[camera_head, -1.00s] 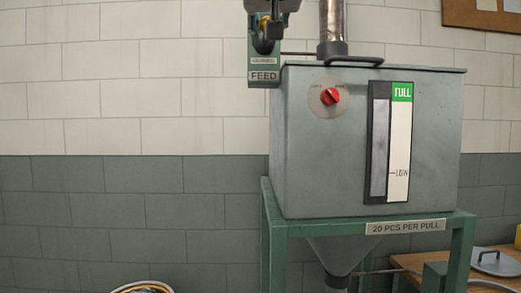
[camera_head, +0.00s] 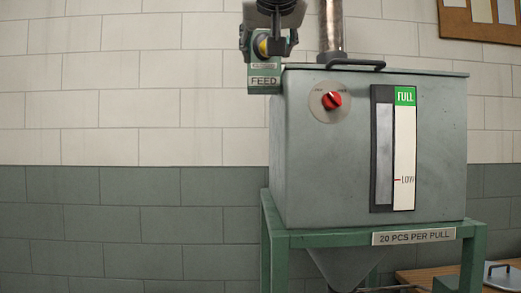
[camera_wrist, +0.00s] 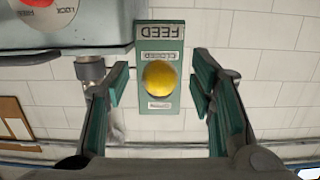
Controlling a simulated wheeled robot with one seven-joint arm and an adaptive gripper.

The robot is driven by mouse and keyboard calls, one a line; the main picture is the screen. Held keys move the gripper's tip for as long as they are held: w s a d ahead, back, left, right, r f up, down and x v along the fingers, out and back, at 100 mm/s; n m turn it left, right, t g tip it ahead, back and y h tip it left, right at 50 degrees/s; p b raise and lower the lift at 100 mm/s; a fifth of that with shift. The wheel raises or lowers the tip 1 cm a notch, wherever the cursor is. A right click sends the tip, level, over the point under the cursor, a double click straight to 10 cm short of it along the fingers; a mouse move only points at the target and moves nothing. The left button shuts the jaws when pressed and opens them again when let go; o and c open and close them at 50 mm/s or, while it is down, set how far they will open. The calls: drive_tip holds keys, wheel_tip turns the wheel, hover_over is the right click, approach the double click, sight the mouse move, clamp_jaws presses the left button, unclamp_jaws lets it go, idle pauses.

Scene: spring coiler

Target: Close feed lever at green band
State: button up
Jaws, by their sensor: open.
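The feed lever shows as a round yellow knob (camera_wrist: 160,78) in the wrist view, in front of a green plate (camera_wrist: 160,118) labelled FEED and CLOSED. The wrist view is upside down. A smaller label on the plate is too small to read. My gripper (camera_wrist: 160,90) is open, with one finger on each side of the knob and a gap to both. In the head view my gripper (camera_head: 268,44) is at the top edge, over the upper plate, and hides most of the yellow knob (camera_head: 263,46). The lever's arm and a green band beside it cannot be made out.
The grey hopper (camera_head: 330,150) stands close right of the plate on a green frame (camera_head: 300,238). It has a red knob (camera_head: 332,100), a level gauge (camera_head: 394,148) with a green FULL mark, and a top handle (camera_head: 347,64). Left of it is bare tiled wall.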

drive_tip(key=s, duration=0.7)
drive_tip(key=shift+s+r, duration=0.2)
drive_tip(key=shift+r, duration=0.25)
drive_tip(key=shift+a, duration=0.1)
drive_tip(key=s+d+f+g, duration=0.3)
drive_tip(key=d+f, duration=0.1)
drive_tip(key=f, duration=0.8)
drive_tip(key=s+d+f+g+p, duration=0.1)
drive_tip(key=s+d+f+g, duration=0.3)
drive_tip(key=f, duration=0.8)
drive_tip(key=s+d+f+g, duration=0.2)
drive_tip(key=d+f, duration=0.3)
drive_tip(key=f, duration=0.6)
drive_tip(key=s+d+f+g, duration=0.1)
drive_tip(key=s+f+g, duration=0.2)
drive_tip(key=s+f, duration=0.6)
wheel_tip(320, 180, down, 4)
drive_tip(key=shift+f+y, duration=0.1)
drive_tip(key=shift+y, duration=0.2)
